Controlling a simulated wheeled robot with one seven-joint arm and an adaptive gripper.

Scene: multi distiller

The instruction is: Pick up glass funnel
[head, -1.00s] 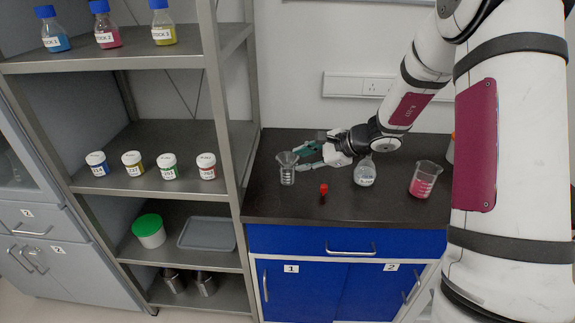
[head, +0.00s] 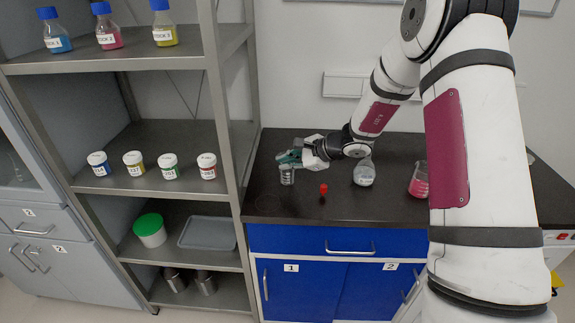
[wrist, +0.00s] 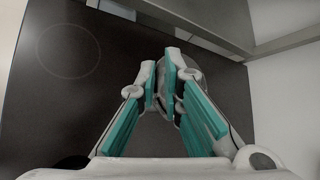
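The clear glass funnel sits in the mouth of a small glass beaker (head: 287,177) at the left of the dark bench top. My gripper (head: 289,158) is at the funnel, and its teal-padded fingers cover most of it in the head view. In the wrist view my gripper's fingertips (wrist: 161,80) are close together with a narrow gap. A greyish glassy shape, likely the funnel (wrist: 190,72), shows around and behind the right fingertip. I cannot tell whether the fingers press on the glass.
A metal shelf rack (head: 230,150) with jars and bottles stands close on the left.

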